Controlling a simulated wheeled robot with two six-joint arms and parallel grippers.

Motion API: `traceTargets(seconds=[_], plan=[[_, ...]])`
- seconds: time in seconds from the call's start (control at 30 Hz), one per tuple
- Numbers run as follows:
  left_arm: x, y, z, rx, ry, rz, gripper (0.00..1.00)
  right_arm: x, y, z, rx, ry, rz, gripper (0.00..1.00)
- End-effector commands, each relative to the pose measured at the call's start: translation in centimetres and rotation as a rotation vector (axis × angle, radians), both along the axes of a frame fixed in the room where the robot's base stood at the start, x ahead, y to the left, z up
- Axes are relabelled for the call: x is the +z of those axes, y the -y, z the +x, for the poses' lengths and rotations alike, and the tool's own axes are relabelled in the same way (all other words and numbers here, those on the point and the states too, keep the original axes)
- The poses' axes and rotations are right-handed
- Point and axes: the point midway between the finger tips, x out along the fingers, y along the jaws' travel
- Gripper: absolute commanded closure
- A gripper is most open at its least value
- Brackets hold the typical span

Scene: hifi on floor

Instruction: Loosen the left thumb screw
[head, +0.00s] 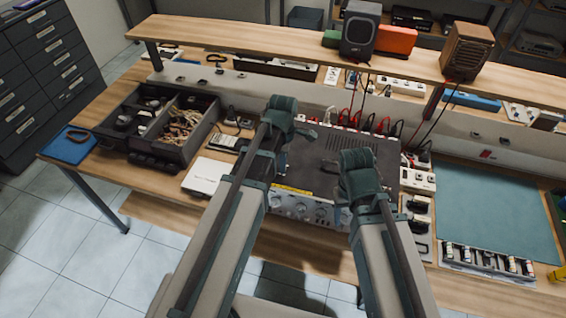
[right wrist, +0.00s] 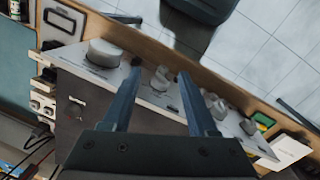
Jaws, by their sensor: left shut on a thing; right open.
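The hifi amplifier (head: 322,165) sits on the workbench, with a dark top and a silver front panel (head: 290,203) with knobs. My left gripper (head: 283,160) points down at the left part of its top and is shut on what seems to be the left thumb screw. The screw itself is hidden by the gripper. My right gripper (head: 342,214) is near the front panel, its fingers mostly hidden behind its wrist. In the right wrist view this gripper (right wrist: 160,72) is open, with a small knob (right wrist: 160,80) between and beyond its fingertips.
A divided tray with cables (head: 182,165) and a white box (head: 206,177) stand left of the amplifier. Red and black leads (head: 365,122) run behind the amplifier. A shelf (head: 290,45) carries speakers above the bench.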

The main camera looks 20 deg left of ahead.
Motion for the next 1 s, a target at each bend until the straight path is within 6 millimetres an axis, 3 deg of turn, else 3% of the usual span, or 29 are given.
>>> traceTargets(seconds=[0.1,0.13,0.3,0.73,1.0], plan=[[0.0,0.0,0.0,0.000,0.000,0.000,1.00,0.0,0.0,0.0,0.000,0.000,0.000,0.41],[0.0,0.0,0.0,-0.001,0.000,0.000,0.69,0.0,0.0,0.0,0.000,0.000,0.000,0.41],[0.0,0.0,0.0,-0.001,0.000,0.000,0.42,0.0,0.0,0.0,0.000,0.000,0.000,0.41],[0.5,0.0,0.0,-0.001,0.000,0.000,0.42,0.5,0.0,0.0,0.000,0.000,0.000,0.41],[3.0,0.0,0.0,-0.001,0.000,0.000,0.42,3.0,0.0,0.0,0.001,0.000,0.000,0.41]])
